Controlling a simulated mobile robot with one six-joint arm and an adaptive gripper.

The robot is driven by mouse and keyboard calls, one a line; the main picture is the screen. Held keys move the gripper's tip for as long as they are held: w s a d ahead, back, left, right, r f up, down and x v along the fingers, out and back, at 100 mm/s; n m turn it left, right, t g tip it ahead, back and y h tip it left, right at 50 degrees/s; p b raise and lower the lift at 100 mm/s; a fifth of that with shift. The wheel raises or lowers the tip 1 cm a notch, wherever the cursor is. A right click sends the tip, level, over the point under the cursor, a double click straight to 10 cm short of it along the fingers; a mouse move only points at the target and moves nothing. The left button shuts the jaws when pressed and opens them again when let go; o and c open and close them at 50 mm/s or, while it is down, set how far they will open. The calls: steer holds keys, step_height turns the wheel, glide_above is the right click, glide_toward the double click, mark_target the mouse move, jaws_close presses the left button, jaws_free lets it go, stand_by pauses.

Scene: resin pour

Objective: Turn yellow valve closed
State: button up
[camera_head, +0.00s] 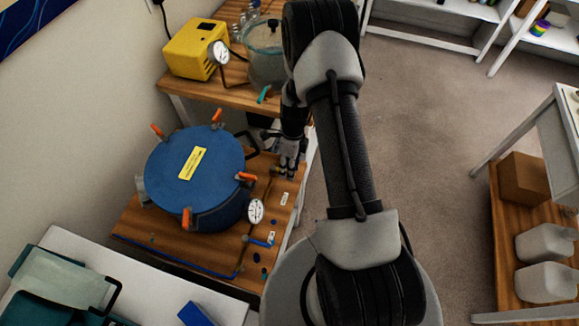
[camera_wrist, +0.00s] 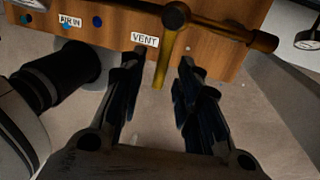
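The yellow valve has a brass-yellow lever (camera_wrist: 164,62) in the wrist view, reaching down from a dark round hub (camera_wrist: 176,16) on a brass pipe (camera_wrist: 225,30). The lever lies crosswise to the pipe, beside the VENT label (camera_wrist: 145,39). My gripper (camera_wrist: 159,64) is open, one finger on each side of the lever. Gaps show between the lever and both fingers, and nothing is gripped. In the head view my gripper (camera_head: 288,168) is at the right edge of the wooden board, right of the blue pot; the lever cannot be made out there.
The blue-lidded pot (camera_head: 195,168) with orange clamps stands on the wooden board (camera_head: 150,235). A gauge (camera_head: 256,211) and a blue valve handle (camera_head: 260,242) are near its front right. A yellow pump (camera_head: 195,48) and a glass vessel (camera_head: 264,58) stand behind. Open floor (camera_head: 425,130) lies right.

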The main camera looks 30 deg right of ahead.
step_height(320, 180, up, 12)
steer(key=w+d, duration=0.1)
steer(key=shift+w+d, duration=0.3)
steer(key=shift+d, duration=0.05)
steer(key=shift+f, duration=0.15)
stand_by(0.4)
